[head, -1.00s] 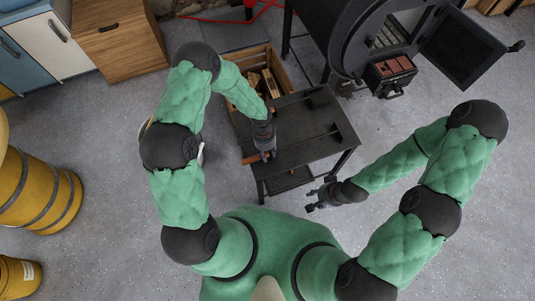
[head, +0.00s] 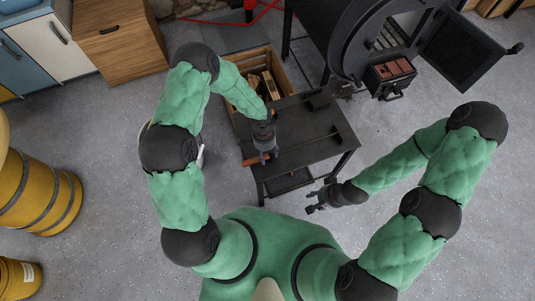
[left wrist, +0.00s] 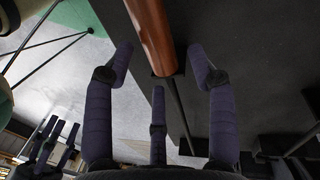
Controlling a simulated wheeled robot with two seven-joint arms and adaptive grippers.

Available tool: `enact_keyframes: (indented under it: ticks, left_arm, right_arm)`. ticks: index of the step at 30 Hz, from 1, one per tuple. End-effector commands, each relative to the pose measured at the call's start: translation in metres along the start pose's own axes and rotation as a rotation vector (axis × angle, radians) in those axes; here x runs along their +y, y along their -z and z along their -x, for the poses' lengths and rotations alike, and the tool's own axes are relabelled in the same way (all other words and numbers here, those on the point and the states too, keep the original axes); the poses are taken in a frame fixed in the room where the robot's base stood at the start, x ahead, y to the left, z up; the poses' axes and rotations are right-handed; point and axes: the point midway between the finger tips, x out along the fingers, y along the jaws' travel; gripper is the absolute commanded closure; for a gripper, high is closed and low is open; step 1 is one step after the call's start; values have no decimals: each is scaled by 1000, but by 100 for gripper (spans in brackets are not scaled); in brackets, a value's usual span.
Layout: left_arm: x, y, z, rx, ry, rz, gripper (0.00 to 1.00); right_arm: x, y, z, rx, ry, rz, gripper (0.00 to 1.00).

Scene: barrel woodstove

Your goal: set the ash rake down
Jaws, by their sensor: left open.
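A long tool with a wooden handle (head: 251,160) and a thin dark rod lies on the dark metal table (head: 290,124); I take it for the ash rake. Its dark head (head: 344,134) is at the table's right side. My left gripper (head: 267,156) is over the handle end at the table's left edge. In the left wrist view the reddish-brown handle (left wrist: 153,35) lies beyond the spread fingers (left wrist: 165,75), not clamped. My right gripper (head: 313,201) is empty, off the table's front right, its fingers apart.
A second dark tool head (head: 319,98) lies farther back on the table. A wooden crate of firewood (head: 270,84) stands behind at left. The barrel stove, its door (head: 461,50) open, is at the back right. Yellow drums (head: 42,192) stand far left.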

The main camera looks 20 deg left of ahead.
Motion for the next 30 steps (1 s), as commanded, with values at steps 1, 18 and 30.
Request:
enact_keyframes:
  ticks: [1, 18, 30]
  left_arm:
    - [0, 1, 13, 2, 2, 1, 43]
    - [0, 0, 105, 1, 1, 0, 43]
    - [66, -21, 65, 127, -129, 336, 43]
  right_arm:
    - [-2, 0, 7, 0, 0, 0, 60]
    - [-14, -1, 40, 0, 0, 0, 60]
    - [-14, -2, 40, 0, 0, 0, 60]
